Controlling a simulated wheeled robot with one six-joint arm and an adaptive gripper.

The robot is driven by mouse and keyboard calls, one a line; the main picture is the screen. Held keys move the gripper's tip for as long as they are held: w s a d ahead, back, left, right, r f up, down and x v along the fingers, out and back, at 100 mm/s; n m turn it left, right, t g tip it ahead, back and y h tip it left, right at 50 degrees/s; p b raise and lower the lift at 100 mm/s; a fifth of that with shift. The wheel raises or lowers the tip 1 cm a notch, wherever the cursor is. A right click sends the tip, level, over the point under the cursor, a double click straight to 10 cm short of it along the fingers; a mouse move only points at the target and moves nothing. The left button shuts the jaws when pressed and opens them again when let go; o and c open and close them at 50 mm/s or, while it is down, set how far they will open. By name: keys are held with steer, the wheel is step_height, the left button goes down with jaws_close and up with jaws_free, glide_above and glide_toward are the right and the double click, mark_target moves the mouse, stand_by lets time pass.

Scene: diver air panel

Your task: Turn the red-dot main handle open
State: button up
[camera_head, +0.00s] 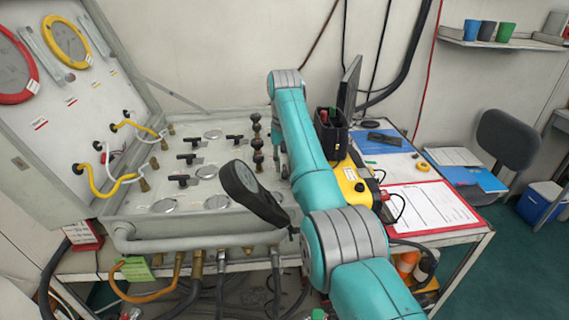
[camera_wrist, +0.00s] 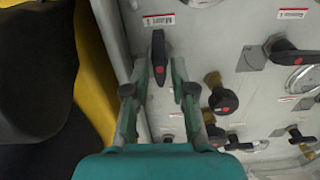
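In the wrist view, a black lever handle with a red dot (camera_wrist: 158,55) stands on the light grey panel (camera_wrist: 215,40), near its edge. My gripper (camera_wrist: 159,78) is open, with one finger on each side of the handle's lower end. Gaps show between the handle and both fingers, and nothing is held. Another black handle with a red dot (camera_wrist: 298,58) is at the right, and a black round knob with a red dot (camera_wrist: 224,100) is right of my fingers. In the head view, my arm hides my gripper and the panel's right side.
Black valve handles and gauges cover the panel (camera_head: 150,222). A dark paddle shape (camera_head: 248,188) stands before it. A yellow case (camera_head: 350,183) with a black holder (camera_head: 331,130) is beside the panel. A clipboard (camera_head: 430,205) lies at the right. Hoses hang in front.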

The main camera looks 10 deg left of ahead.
step_height(320, 180, up, 12)
stand_by(0.6)
steer(key=shift+d, duration=0.1)
